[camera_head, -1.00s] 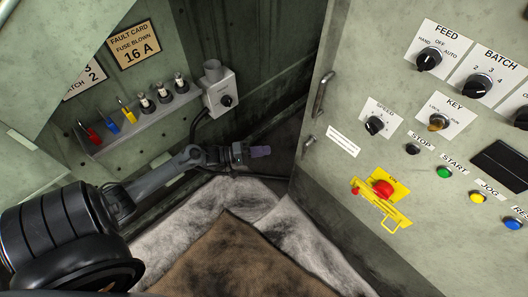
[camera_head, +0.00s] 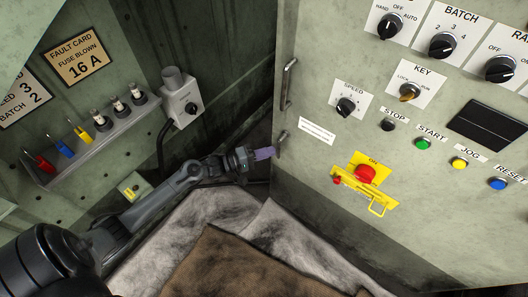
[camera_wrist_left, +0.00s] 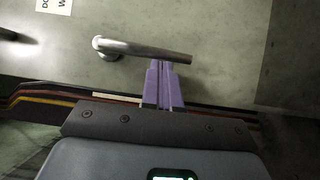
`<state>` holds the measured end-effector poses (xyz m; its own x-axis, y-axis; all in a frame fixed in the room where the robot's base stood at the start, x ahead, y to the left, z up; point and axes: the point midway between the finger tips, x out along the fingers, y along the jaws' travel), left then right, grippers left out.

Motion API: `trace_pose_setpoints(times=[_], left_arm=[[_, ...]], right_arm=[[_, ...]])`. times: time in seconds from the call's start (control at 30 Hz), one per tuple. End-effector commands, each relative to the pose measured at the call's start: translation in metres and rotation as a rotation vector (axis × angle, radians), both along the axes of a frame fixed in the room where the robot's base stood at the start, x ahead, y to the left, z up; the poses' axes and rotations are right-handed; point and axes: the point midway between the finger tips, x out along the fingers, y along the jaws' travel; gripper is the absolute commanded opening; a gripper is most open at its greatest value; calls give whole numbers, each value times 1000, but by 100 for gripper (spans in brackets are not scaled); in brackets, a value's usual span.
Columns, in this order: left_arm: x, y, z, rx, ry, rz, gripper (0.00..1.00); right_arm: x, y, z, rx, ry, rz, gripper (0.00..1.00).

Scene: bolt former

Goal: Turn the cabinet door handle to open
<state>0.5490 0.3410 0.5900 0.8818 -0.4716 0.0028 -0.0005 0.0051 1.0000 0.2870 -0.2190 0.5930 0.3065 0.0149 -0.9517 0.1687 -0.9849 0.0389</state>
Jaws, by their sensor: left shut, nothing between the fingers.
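The metal lever handle (camera_head: 281,143) is on the left edge of the grey cabinet door (camera_head: 330,150), below a vertical pull handle (camera_head: 288,83). In the left wrist view the lever handle (camera_wrist_left: 145,48) lies nearly level, with its round pivot at the left and free end at the right. My left gripper (camera_head: 265,153) is shut and empty, its purple fingers just left of the lever. In the wrist view its fingertips (camera_wrist_left: 163,66) meet the lever's lower edge near the free end; I cannot tell whether they touch. My right gripper is not in view.
The door carries knobs, coloured push buttons and a red button (camera_head: 366,174) with a yellow guard. At the left, a shelf (camera_head: 95,140) holds fuses and coloured padlocks beside a switch box (camera_head: 184,98). Grey and brown covers (camera_head: 235,262) lie below my arm.

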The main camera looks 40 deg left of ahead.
Motion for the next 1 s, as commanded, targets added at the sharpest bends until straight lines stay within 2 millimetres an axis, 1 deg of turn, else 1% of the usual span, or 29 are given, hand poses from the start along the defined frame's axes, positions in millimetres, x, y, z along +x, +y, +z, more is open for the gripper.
trace_pose_setpoints(times=[0.33,1.0], left_arm=[[0,-1,0,-9,-1,0,0],[1,-10,-3,-130,-12,0,0]], right_arm=[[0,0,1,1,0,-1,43],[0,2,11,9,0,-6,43]])
